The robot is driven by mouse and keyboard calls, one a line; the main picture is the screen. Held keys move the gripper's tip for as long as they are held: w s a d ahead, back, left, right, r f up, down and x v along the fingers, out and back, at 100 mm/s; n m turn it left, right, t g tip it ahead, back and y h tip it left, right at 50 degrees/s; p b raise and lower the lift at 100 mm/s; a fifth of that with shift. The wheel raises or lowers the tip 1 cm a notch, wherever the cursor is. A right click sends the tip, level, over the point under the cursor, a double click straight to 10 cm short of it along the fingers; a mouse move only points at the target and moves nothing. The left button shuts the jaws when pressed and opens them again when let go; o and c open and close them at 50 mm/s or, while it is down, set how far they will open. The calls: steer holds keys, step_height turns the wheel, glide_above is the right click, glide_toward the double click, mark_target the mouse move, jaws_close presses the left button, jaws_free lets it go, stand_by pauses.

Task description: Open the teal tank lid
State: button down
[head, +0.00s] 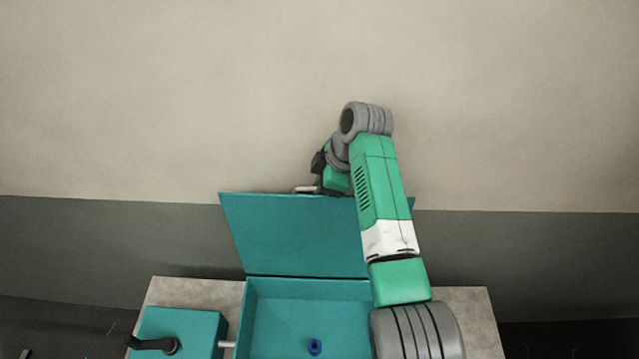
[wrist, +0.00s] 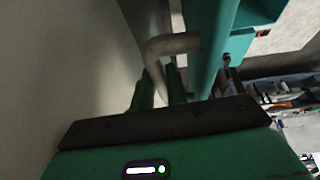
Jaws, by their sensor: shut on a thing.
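The teal tank lid (head: 290,235) stands raised, close to upright, at the back of the open teal tank (head: 258,310). The lid also shows edge-on in the wrist view (wrist: 207,45). Its pale bar handle (head: 304,189) is at the lid's upper edge and shows as a bent grey bar in the wrist view (wrist: 172,44). My gripper (wrist: 160,88) is shut on the handle. In the head view, my arm covers the lid's right part, and the fingers are mostly hidden.
A blue ring-shaped thing (head: 314,346) lies inside the tank. A smaller teal box (head: 190,325) with a black lever (head: 152,344) stands to the left, joined by a short pipe (head: 227,344). The grey bench (head: 470,305) is bare at right. A wall (head: 520,120) rises behind.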

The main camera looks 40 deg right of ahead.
steer(key=shift+d+f, duration=0.2)
steer(key=shift+f, duration=0.1)
steer(key=c, duration=1.7)
jaws_free()
steer(key=shift+c, duration=0.2)
steer(key=o, duration=0.3)
steer(key=shift+w+d+r, duration=0.15)
steer(key=shift+d+r, duration=0.05)
steer(key=shift+o, duration=0.2)
steer(key=shift+r, duration=0.35)
steer(key=b+v, duration=0.1)
steer(key=v, duration=0.6)
steer(key=shift+r, duration=0.1)
